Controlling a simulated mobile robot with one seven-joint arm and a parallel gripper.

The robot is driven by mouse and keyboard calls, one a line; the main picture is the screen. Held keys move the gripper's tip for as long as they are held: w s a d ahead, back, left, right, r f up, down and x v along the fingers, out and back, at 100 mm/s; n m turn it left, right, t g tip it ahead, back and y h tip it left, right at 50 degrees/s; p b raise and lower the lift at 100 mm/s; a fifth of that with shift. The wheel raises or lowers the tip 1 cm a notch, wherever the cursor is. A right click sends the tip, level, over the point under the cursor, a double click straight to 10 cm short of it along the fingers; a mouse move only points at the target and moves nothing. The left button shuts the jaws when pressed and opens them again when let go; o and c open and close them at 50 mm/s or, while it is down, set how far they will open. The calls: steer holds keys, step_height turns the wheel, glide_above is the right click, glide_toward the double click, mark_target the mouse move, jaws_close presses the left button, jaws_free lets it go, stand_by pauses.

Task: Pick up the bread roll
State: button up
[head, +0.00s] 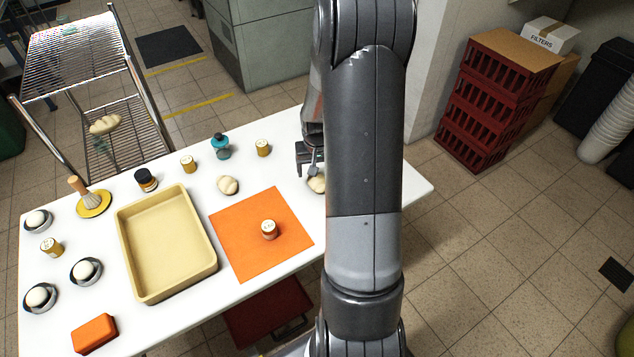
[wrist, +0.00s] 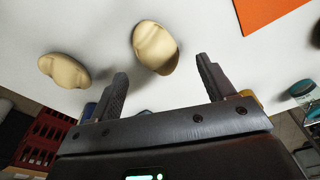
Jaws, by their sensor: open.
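A pale bread roll (head: 317,185) lies on the white table right of the orange mat, partly hidden by my arm in the head view. What looks like the same roll (wrist: 155,45) lies ahead of my fingers in the wrist view, roughly in line with the gap between them. My gripper (wrist: 161,66) is open and empty; in the head view my gripper (head: 308,165) is just above and behind that roll. A second roll (wrist: 63,70) lies to the left in the wrist view, outside the fingers. Another roll (head: 228,185) lies left of the mat's far corner.
A wire rack (head: 130,135) stands behind left. Red crates (head: 490,90) stand on the floor right.

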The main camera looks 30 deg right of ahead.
mark_target(317, 178)
step_height(317, 178, down, 5)
steer(key=shift+s+d+r, duration=0.1)
steer(key=shift+d, duration=0.05)
steer(key=c, duration=1.1)
